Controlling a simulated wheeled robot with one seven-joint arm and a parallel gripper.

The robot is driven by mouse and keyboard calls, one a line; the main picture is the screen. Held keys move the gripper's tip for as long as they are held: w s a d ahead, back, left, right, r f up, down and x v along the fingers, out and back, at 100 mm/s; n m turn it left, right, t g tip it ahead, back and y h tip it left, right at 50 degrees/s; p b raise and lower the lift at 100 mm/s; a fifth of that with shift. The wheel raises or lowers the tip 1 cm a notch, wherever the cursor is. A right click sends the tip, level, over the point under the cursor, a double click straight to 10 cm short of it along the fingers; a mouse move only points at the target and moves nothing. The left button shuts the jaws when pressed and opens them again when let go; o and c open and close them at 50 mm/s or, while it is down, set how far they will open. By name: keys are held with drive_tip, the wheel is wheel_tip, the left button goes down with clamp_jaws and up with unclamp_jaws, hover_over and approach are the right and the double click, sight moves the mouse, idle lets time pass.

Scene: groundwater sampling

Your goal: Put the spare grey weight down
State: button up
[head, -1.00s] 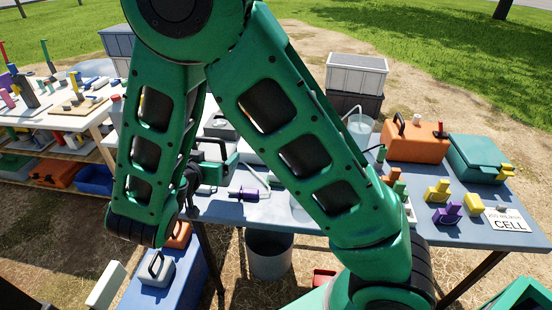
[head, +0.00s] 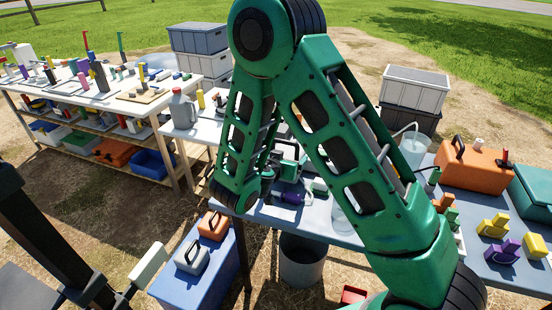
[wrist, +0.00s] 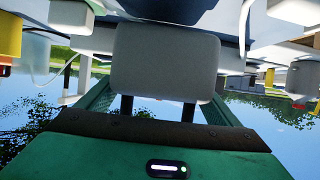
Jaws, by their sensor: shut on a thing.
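My gripper (wrist: 158,112) is shut on the dark handle of a grey weight (wrist: 165,62), a rounded block that fills the upper middle of the wrist view. Two dark handle posts run from the block toward my gripper. In the head view my gripper (head: 288,165) shows only partly, over the blue-grey table (head: 322,229), behind my green arm. The held weight cannot be made out clearly there. Another grey weight (head: 192,261) with a black handle stands on a blue box (head: 185,290), with an orange weight (head: 213,227) beside it.
A purple-bodied tool (head: 290,198) lies on the table near my gripper. A grey jug (head: 183,110) stands at the table's left end. Orange (head: 475,170) and teal cases and small coloured blocks occupy the right. A bucket (head: 302,262) stands below the front edge.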

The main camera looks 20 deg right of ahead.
drive_tip(key=shift+w+f, duration=0.1)
drive_tip(key=shift+f, duration=1.85)
drive_tip(key=o, duration=1.9)
drive_tip(key=shift+f, duration=0.15)
drive_tip(key=shift+c, duration=0.2)
drive_tip(key=shift+o, duration=0.6)
